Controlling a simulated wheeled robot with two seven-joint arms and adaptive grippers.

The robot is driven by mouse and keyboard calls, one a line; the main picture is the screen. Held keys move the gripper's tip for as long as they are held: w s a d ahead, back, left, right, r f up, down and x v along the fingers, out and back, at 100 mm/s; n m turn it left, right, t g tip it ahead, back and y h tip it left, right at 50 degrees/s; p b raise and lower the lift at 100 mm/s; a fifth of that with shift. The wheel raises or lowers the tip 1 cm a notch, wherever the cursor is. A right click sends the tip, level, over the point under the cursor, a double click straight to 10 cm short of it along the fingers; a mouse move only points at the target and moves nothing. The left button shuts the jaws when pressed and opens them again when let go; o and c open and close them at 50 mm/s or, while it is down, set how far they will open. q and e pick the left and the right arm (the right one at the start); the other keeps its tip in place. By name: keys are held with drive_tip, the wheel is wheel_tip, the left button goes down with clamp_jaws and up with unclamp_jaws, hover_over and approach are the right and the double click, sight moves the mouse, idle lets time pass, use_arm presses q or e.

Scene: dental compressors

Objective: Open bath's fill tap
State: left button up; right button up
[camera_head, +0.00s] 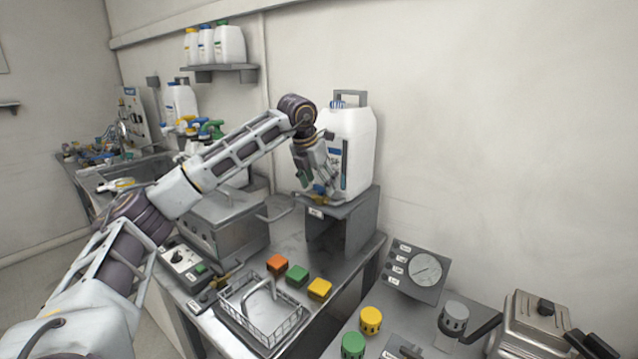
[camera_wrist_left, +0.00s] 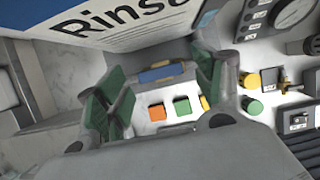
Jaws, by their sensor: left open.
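A white canister (camera_head: 357,150) stands on a grey stand (camera_head: 345,225). Its label, partly reading "Rins", fills the top left of the left wrist view (camera_wrist_left: 110,22). A small blue and yellow part, apparently the fill tap (camera_head: 320,190), shows low at the canister's front. It also shows in the left wrist view (camera_wrist_left: 160,73), between the green-padded fingers. My left gripper (camera_head: 315,177) is open in front of the canister, pointing down at the tap. I cannot tell whether either finger touches it. The metal bath (camera_head: 238,222) is left of the stand, partly behind my arm.
A wire basket (camera_head: 262,310) and orange (camera_head: 277,264), green (camera_head: 297,274) and yellow (camera_head: 319,288) blocks are on the bench below. A gauge panel (camera_head: 416,272) stands at right. A shelf (camera_head: 220,70) with bottles is on the wall.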

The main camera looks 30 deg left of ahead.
use_arm(q)
drive_tip(key=v, duration=1.1)
drive_tip(key=shift+s+r, duration=0.15)
drive_tip(key=shift+r, duration=0.25)
